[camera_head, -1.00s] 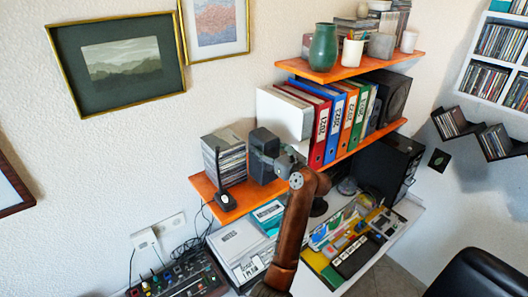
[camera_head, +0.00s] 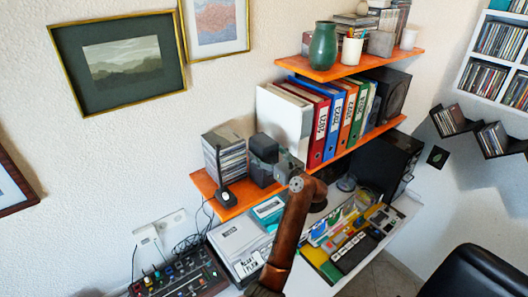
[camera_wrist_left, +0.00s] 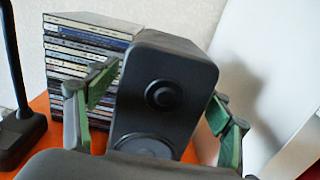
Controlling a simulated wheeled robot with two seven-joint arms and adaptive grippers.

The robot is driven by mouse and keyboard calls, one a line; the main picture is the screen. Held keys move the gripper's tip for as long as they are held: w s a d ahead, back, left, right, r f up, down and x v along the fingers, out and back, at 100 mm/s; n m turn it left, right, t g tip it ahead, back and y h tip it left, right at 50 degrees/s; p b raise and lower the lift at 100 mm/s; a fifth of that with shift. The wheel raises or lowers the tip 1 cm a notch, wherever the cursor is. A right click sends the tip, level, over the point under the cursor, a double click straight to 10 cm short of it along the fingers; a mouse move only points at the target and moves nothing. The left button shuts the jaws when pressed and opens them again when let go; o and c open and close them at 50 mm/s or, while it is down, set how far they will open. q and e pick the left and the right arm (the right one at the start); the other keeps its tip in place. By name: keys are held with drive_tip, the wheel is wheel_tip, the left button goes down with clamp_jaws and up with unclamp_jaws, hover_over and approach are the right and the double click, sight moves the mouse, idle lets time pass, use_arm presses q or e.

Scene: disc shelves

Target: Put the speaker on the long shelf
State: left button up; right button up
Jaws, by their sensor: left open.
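The speaker (camera_head: 263,152) is a small dark grey box standing upright on the left part of the long lower orange shelf (camera_head: 222,211). In the left wrist view the speaker (camera_wrist_left: 168,98) shows its front with two round drivers, the lower one partly hidden by my gripper's body. My left gripper (camera_head: 284,164) is open, with its green-padded fingers (camera_wrist_left: 162,100) on either side of the speaker. A gap shows at the right finger; I cannot tell whether the left finger touches. My right gripper is out of view.
A stack of CD cases (camera_head: 226,158) stands close left of the speaker, with a small black stand (camera_head: 226,197) in front. White (camera_head: 283,124) and coloured binders (camera_head: 320,128) fill the shelf to the right. A shorter orange shelf (camera_head: 350,68) hangs above. A cluttered desk lies below.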

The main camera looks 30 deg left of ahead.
use_arm(q)
drive_tip(key=b+v, duration=0.4)
drive_tip(key=v, duration=0.8)
drive_tip(key=shift+r, duration=0.15)
